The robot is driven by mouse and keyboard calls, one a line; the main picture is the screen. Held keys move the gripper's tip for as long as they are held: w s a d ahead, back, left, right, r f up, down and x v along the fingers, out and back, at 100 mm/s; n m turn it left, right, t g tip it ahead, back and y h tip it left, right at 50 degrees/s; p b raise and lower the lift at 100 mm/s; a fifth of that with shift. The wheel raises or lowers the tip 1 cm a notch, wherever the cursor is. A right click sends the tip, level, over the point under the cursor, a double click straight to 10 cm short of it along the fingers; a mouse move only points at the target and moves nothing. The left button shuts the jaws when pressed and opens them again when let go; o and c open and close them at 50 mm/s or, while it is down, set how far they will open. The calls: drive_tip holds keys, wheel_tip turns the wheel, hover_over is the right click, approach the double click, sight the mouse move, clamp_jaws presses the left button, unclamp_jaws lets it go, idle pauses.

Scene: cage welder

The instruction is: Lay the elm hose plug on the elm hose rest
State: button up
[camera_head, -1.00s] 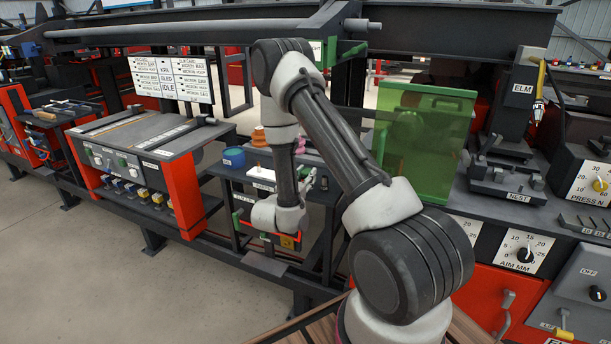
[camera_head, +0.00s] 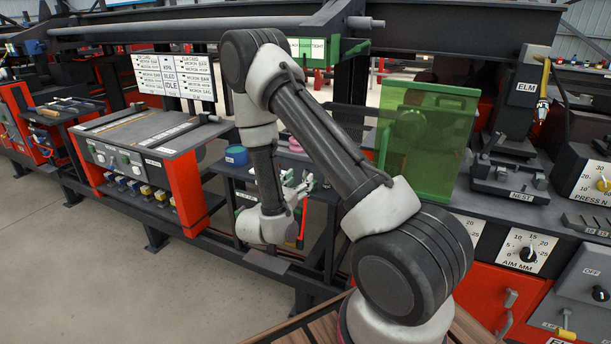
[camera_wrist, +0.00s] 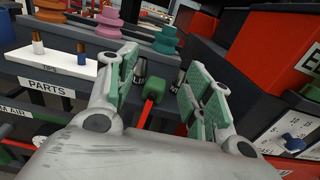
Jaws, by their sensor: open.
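My gripper (camera_wrist: 162,76) is open, its green-padded fingers apart; in the head view it (camera_head: 301,184) is at the front of the small parts stand. Between the fingers in the wrist view is a green block (camera_wrist: 154,83) with a red stem (camera_wrist: 148,108) running down behind my palm. It may be the elm hose plug, but no label on it is readable. I cannot tell whether it is between the pads or beyond them. A red strip (camera_head: 303,220) shows beside my wrist in the head view. I cannot identify the elm hose rest.
A white PARTS tray (camera_wrist: 58,88) with small pegs is left of the fingers. Stacked pink rings (camera_wrist: 109,22) and teal rings (camera_wrist: 166,40) stand behind. A red panel (camera_wrist: 262,50) is close on the right. The ELM head (camera_head: 524,92) and green screen (camera_head: 428,140) are farther right.

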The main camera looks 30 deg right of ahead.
drive_tip(key=shift+o, duration=0.5)
drive_tip(key=v, duration=0.4)
drive_tip(key=shift+a, duration=0.1)
drive_tip(key=shift+o, duration=0.4)
drive_tip(key=shift+y, duration=0.3)
drive_tip(key=d+f, duration=0.2)
drive_tip(key=f, duration=0.2)
drive_tip(key=shift+w+d, duration=0.35)
drive_tip(key=shift+d, duration=0.05)
drive_tip(key=x, duration=0.7)
drive_tip(key=shift+w+d, duration=0.25)
drive_tip(key=c, duration=1.3)
